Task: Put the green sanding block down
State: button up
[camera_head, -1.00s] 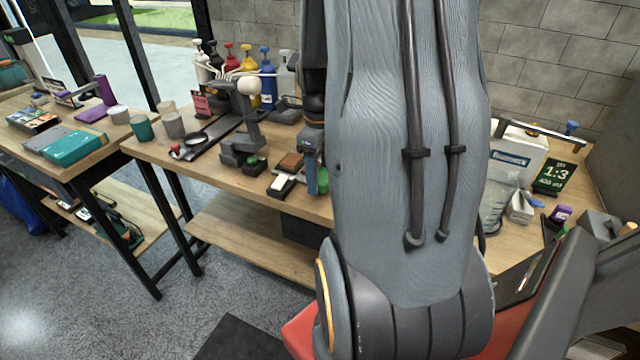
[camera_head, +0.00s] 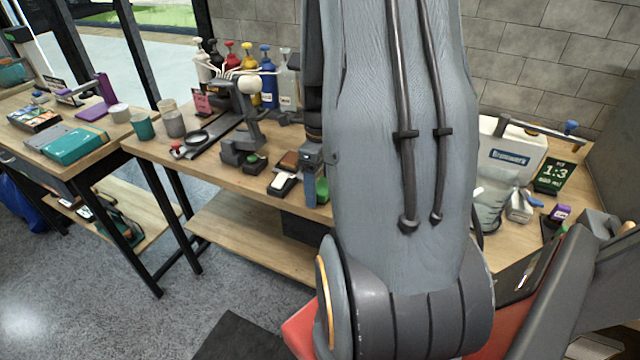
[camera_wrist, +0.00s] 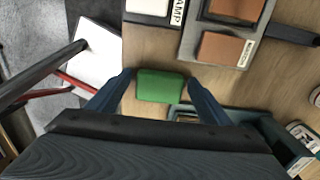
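The green sanding block (camera_wrist: 160,86) lies crosswise between the two blue-grey fingertips of my gripper (camera_wrist: 161,80) in the wrist view. The fingertips sit close against its two ends, and my gripper looks shut on it. In the head view, my gripper (camera_head: 312,188) points down at the front edge of the wooden workbench (camera_head: 215,175), with the green block (camera_head: 322,189) partly showing beside a finger. The block is low over the bench top; I cannot tell whether it touches the wood.
A tray with brown blocks (camera_wrist: 222,48) and a white block (camera_wrist: 148,6) lies beyond the green block. A teal-edged box (camera_wrist: 238,114) is close to the right finger. A dark holder (camera_head: 240,150) stands left of my gripper. My arm hides the bench's middle.

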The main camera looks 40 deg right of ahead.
aim_at(320, 185)
notch_tip(320, 185, up, 12)
jog(key=b, duration=0.2)
jog(key=s+a+f+n, duration=0.1)
jog(key=a+f+n, duration=0.1)
jog(key=a+n, duration=1)
jog(key=s+a+f+n, duration=0.2)
jog(key=a+n, duration=1)
jog(key=n, duration=0.7)
jog(key=shift+f+n+t, duration=0.3)
jog(key=shift+f+t, duration=0.1)
jog(key=shift+f, duration=0.25)
